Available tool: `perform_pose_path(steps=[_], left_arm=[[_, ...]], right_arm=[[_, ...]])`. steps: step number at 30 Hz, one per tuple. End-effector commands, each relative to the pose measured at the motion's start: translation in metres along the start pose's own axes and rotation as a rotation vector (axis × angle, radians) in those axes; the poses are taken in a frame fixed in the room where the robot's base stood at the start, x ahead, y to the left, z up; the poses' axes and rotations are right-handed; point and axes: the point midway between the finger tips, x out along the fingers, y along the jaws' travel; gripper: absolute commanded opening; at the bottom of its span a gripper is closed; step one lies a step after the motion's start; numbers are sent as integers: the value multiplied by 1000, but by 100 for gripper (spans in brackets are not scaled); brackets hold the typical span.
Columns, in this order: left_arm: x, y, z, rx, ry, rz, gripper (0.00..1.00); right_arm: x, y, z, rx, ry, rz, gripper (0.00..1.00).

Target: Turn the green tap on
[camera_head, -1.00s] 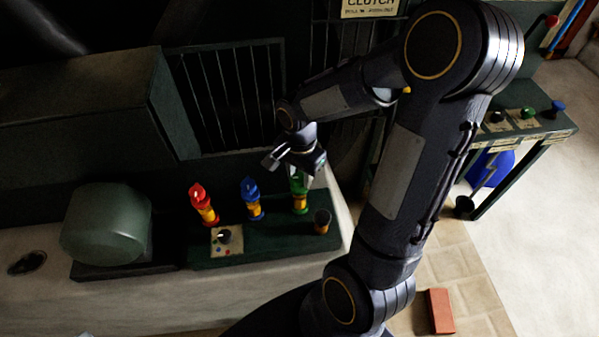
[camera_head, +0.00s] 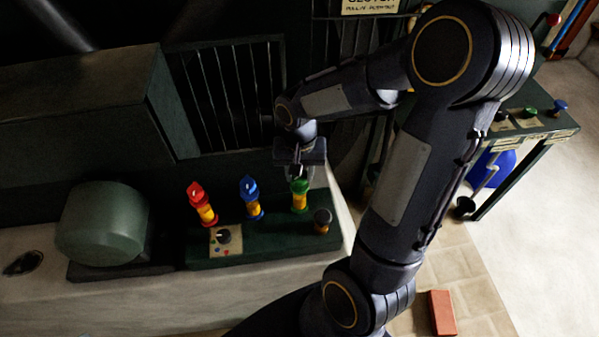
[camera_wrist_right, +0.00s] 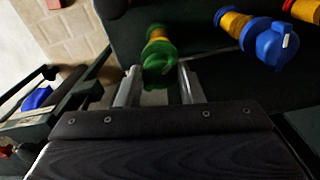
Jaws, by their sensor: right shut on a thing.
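The green tap (camera_head: 300,193), with a green top on a yellow body, stands at the right end of a row of taps on the dark green panel. It also shows in the right wrist view (camera_wrist_right: 158,60). My right gripper (camera_head: 300,174) reaches down over it from above and is shut on its green top. In the right wrist view the two fingers (camera_wrist_right: 159,85) lie on either side of that top. The handle's turn is partly hidden by the gripper. My left gripper is not in view.
A blue tap (camera_head: 251,197) and a red tap (camera_head: 202,203) stand left of the green one. A small dark-topped cup-like piece (camera_head: 322,221) stands close in front at the right. A barred grille (camera_head: 233,95) rises behind.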

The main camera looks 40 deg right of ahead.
Motion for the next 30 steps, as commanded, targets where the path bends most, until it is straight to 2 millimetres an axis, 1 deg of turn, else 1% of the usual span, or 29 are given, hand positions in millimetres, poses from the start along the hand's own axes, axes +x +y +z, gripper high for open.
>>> perform_pose_path(steps=[18, 24, 30], left_arm=[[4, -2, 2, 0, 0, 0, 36], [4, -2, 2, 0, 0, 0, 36], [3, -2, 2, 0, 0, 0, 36]], right_arm=[[-1, 0, 0, -581, 1, 0, 11], [-1, 0, 0, -743, 1, 0, 11], [-1, 0, 0, -861, 2, 0, 11]])
